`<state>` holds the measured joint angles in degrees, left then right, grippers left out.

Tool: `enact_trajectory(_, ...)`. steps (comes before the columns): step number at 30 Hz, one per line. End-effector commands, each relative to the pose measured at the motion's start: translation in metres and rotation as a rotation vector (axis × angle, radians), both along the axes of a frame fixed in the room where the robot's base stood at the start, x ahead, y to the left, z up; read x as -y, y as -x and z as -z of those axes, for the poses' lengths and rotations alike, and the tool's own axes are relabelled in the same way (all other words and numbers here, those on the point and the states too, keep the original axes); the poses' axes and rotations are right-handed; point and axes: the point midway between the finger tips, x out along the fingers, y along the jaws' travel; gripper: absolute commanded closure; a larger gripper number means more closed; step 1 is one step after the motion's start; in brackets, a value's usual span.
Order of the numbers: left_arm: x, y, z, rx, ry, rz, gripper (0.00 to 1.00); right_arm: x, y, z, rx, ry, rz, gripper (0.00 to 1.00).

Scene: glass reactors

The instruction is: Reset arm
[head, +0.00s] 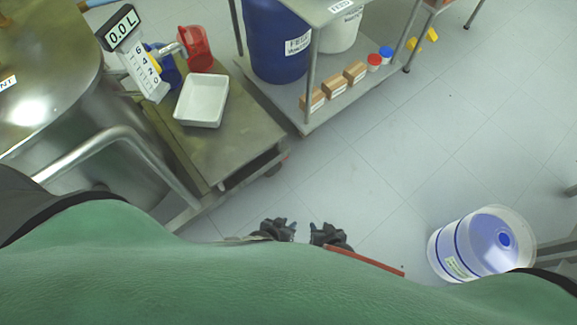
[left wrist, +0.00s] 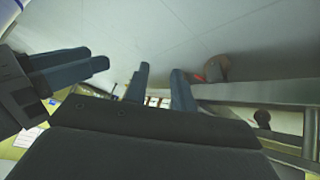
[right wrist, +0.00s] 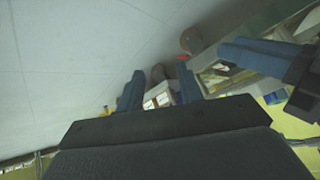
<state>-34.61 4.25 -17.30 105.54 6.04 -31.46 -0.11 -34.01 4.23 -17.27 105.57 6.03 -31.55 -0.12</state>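My left gripper (head: 289,229) is low in the middle of the head view, just in front of my green body. In the left wrist view its two blue fingers (left wrist: 160,75) stand apart with nothing between them. My right gripper (head: 316,232) is close beside it on the right, with a small gap between the two. In the right wrist view its fingers (right wrist: 160,77) are also apart and empty. Each wrist view shows the other gripper's fingers close by at its side. My forearms are mostly hidden behind my body.
A metal cart with a white tray (head: 202,101) and a red object (head: 196,50) stands at left, beside a steel vessel (head: 45,60). A shelf rack with a blue drum (head: 275,45) is behind. A clear container (head: 480,245) stands at right. The floor (head: 400,150) between is free.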

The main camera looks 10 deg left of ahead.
Motion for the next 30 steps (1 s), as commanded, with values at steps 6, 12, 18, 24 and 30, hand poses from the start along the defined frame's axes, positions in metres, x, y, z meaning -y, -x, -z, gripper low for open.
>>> enact_trajectory(6,0.0,0.0,0.0,0.0,0.0,0.0,0.75,0.0,0.007,0.003,-0.009,0.001,0.0,0.64)
enact_trajectory(12,-0.004,-0.006,-0.034,-0.025,-0.013,0.005,0.75,0.005,0.006,-0.029,-0.039,0.014,-0.005,0.64)
enact_trajectory(18,-0.02,-0.015,-0.142,-0.13,-0.061,0.022,0.75,0.021,-0.005,-0.139,-0.142,0.062,-0.023,0.64)
enact_trajectory(24,-0.046,-0.008,-0.262,-0.259,-0.122,0.033,0.75,0.045,0.001,-0.259,-0.269,0.122,-0.034,0.64)
enact_trajectory(30,-0.069,0.01,-0.356,-0.367,-0.17,0.034,0.75,0.068,0.019,-0.353,-0.378,0.17,-0.034,0.64)
